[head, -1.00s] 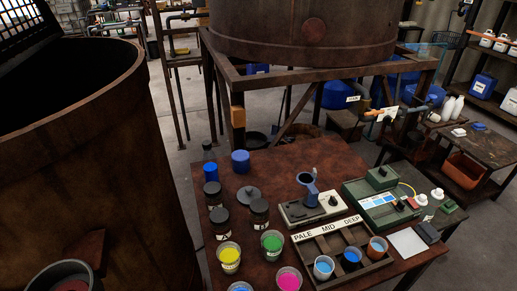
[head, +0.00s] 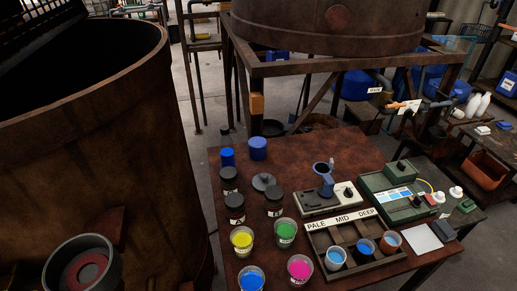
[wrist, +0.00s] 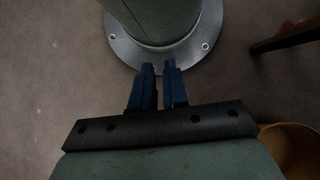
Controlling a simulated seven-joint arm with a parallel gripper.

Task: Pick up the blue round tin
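The blue round tin (head: 258,148) stands upright near the far left edge of the brown table, in the head view. A second, narrower blue cylinder (head: 227,157) stands just left of it, apart from it. My gripper (wrist: 158,67) shows only in the wrist view. Its two dark blue fingers are a little apart with nothing between them.
Dark-lidded jars (head: 230,179), a loose dark lid (head: 263,181) and cups of coloured paint (head: 286,232) stand nearer on the brown table (head: 345,156). A large rusty vat (head: 100,150) stands left.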

